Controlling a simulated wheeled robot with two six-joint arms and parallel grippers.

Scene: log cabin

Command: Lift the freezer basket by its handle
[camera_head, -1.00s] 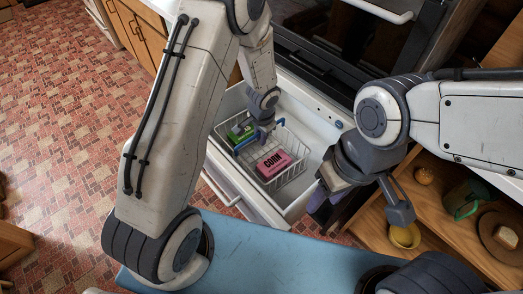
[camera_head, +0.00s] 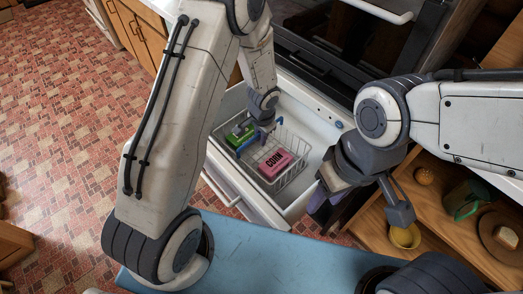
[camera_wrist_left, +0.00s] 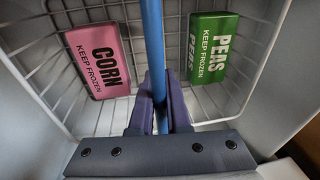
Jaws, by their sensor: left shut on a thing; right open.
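The white wire freezer basket (camera_head: 297,172) is inside the open white freezer drawer in the head view. It also shows in the left wrist view (camera_wrist_left: 273,22). It holds a pink corn box (camera_head: 275,163) and a green peas box (camera_head: 240,134). My left gripper (camera_wrist_left: 160,105) is shut on the blue handle (camera_wrist_left: 152,40) that spans the basket between the two boxes. In the head view my left gripper (camera_head: 265,124) is partly hidden by its arm. My right gripper (camera_head: 322,192) is open and empty beside the drawer's right edge; its fingers are partly hidden.
The freezer drawer's walls (camera_head: 321,130) surround the basket closely. Tiled floor is clear at the left.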

